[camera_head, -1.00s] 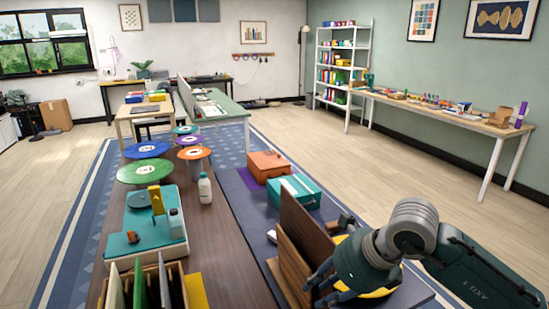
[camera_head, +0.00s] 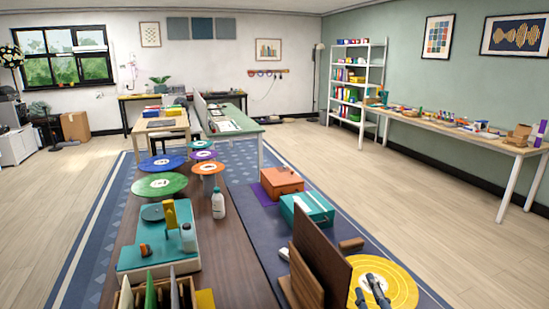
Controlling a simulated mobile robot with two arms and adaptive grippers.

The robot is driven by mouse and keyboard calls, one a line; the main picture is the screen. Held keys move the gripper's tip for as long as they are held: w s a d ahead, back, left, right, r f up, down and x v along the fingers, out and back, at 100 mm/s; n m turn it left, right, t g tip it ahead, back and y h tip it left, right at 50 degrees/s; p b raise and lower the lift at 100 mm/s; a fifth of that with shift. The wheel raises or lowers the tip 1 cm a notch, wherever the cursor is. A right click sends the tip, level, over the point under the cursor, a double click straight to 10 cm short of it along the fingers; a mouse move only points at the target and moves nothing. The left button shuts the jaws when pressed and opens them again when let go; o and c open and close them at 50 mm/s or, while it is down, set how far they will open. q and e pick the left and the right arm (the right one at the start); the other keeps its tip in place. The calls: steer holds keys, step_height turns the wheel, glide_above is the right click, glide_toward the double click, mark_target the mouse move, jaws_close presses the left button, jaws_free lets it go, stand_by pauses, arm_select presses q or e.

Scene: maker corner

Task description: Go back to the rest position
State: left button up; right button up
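My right gripper (camera_head: 372,291) shows only in part at the bottom right, as dark fingers over the yellow disc (camera_head: 400,283). I cannot tell whether it is open or shut, and the rest of the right arm is out of the picture. The fingers are just right of the brown upright board (camera_head: 322,258). My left gripper is not in view.
The floor (camera_head: 430,215) to the right is clear.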

steer(key=s+d+f+m+g, duration=0.1)
steer(key=s+f+m+g, duration=0.1)
steer(key=s+f+g, duration=0.45)
steer(key=s+d+f+m+g, duration=0.15)
steer(key=s+f, duration=0.25)
steer(key=f, duration=0.6)
steer(key=s+a+f+g, duration=0.1)
steer(key=s+f+g, duration=0.2)
steer(key=s+f, duration=0.35)
steer(key=s+a+f+g, duration=0.1)
steer(key=s+f+g, duration=0.25)
steer(key=s, duration=0.55)
step_height(320, 180, down, 25)
steer(key=s, duration=0.2)
steer(key=s+d+f+g, duration=0.1)
steer(key=s+d+f, duration=0.1)
steer(key=s+f, duration=1.4)
steer(key=shift+s+d+f+g+y, duration=0.3)
steer(key=shift+s+d+f+g, duration=0.1)
steer(key=shift+s, duration=0.3)
steer(key=shift+m, duration=0.25)
